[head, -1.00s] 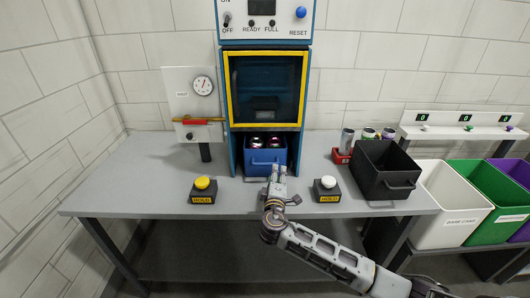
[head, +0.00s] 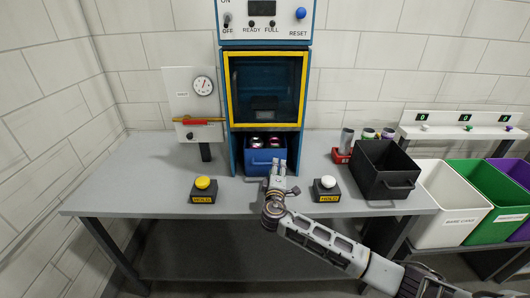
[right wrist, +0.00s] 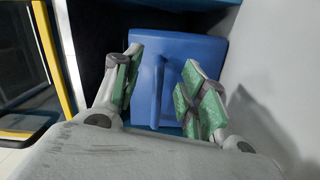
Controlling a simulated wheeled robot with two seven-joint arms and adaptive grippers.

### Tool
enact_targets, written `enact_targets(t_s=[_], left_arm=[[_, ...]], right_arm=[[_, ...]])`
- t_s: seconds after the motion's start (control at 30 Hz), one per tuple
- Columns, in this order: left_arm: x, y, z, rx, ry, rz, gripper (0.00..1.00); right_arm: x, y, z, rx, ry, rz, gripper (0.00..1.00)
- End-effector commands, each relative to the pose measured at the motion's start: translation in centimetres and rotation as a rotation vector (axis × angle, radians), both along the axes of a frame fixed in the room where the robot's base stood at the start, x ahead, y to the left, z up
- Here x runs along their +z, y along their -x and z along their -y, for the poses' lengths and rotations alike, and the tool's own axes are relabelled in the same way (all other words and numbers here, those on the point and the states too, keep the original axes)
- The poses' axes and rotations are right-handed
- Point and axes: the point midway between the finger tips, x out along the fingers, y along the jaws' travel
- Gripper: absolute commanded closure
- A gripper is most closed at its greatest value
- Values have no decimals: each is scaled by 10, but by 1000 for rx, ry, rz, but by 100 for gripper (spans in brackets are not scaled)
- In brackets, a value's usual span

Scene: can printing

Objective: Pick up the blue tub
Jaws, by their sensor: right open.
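The blue tub (head: 258,159) sits in the bottom opening of the blue machine, with shiny cans (head: 257,142) inside it. Its front wall and upright handle (right wrist: 157,88) show in the right wrist view. My right gripper (head: 278,166) is in front of the tub, at the right part of its front. In the right wrist view the green-padded fingers (right wrist: 163,85) are open, one on each side of the handle. I cannot tell whether they touch it. My left gripper is not in view.
A yellow HOLD button (head: 203,184) stands left on the grey table (head: 150,185), a white one (head: 326,184) right. A black bin (head: 384,170) and a red can holder (head: 341,156) stand farther right. White, green and purple bins (head: 450,205) stand beyond the table.

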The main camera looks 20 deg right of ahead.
Motion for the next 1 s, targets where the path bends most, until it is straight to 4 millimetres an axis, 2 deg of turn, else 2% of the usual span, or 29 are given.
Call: enact_targets(t_s=[0.43,1.0], left_arm=[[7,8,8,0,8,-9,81],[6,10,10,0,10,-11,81]], right_arm=[[-1,-35,13,-1,0,1,58],[-3,-38,14,-1,1,-1,58]])
